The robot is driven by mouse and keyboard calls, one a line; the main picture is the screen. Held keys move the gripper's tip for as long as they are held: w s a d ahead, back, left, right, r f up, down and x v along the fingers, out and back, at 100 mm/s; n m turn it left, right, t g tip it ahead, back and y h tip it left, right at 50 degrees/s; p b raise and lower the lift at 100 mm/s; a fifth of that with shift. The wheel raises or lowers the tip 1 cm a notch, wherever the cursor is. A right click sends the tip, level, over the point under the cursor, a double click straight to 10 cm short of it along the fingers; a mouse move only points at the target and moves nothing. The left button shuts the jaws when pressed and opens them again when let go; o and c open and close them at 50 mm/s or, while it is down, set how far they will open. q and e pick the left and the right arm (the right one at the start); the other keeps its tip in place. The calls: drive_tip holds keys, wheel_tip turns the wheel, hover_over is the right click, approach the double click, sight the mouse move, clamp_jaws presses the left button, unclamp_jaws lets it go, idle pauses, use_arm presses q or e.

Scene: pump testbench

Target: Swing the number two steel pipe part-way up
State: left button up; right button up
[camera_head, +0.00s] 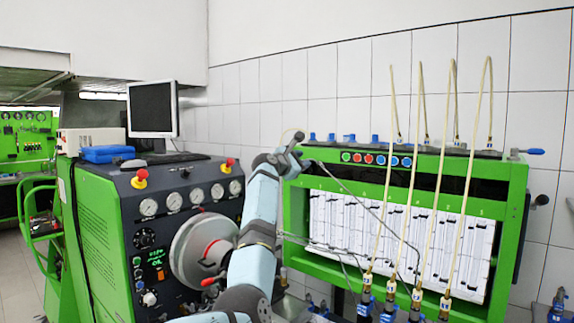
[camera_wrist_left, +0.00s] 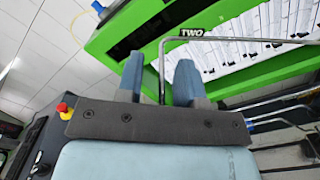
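The number two steel pipe (camera_wrist_left: 240,39) carries a black "TWO" tag in the left wrist view. It bends down at its left end, and that short end lies between the two fingers of my left gripper (camera_wrist_left: 160,80). The fingers are apart, with space on both sides of the pipe. In the head view my left gripper (camera_head: 298,152) is at the upper left of the green test frame, at the raised end of a thin steel pipe (camera_head: 362,196) that slopes down to the right. My right gripper is in neither view.
The green frame (camera_head: 405,170) holds white scale sheets. Several pale hoses (camera_head: 420,150) rise in front of it. More steel pipes (camera_head: 325,249) lie lower down. The console (camera_head: 110,215) with gauges and a round drum stands left of my arm.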

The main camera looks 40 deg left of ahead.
use_arm(q)
drive_tip(key=s+a+b, duration=0.1)
drive_tip(key=s+b, duration=0.3)
drive_tip(key=s, duration=0.9)
drive_tip(key=shift+a, duration=0.2)
